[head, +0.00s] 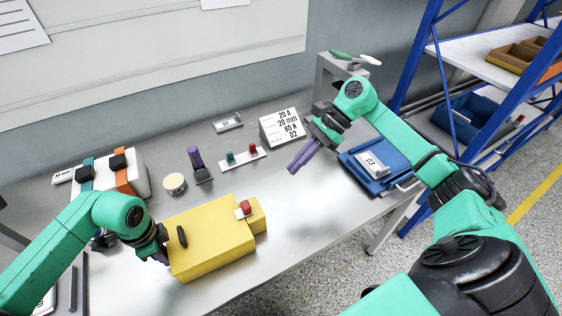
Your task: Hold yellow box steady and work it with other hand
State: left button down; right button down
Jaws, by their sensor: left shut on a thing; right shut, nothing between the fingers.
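The yellow box (212,240) lies on the grey metal table at the front. A black handle-like part (182,237) stands on its left part, and a red button or switch (244,207) on a pale mount sits at its right end. My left gripper (163,260) is at the box's left side, shut on it; its fingertips are mostly hidden by the box and the wrist. My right gripper (292,168) is shut and empty, its purple fingers pointing down-left, above and apart from the box, up and to its right.
Behind the box are a purple-topped stand (197,163), a round cream tin (175,183), a plate with red and green pieces (243,159) and a printed sign (282,127). A strapped white case (138,172) is at left, a blue tray (351,169) at right. Table between box and tray is clear.

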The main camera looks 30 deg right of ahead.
pick_arm(q)
jog(key=c, duration=0.8)
grip_release()
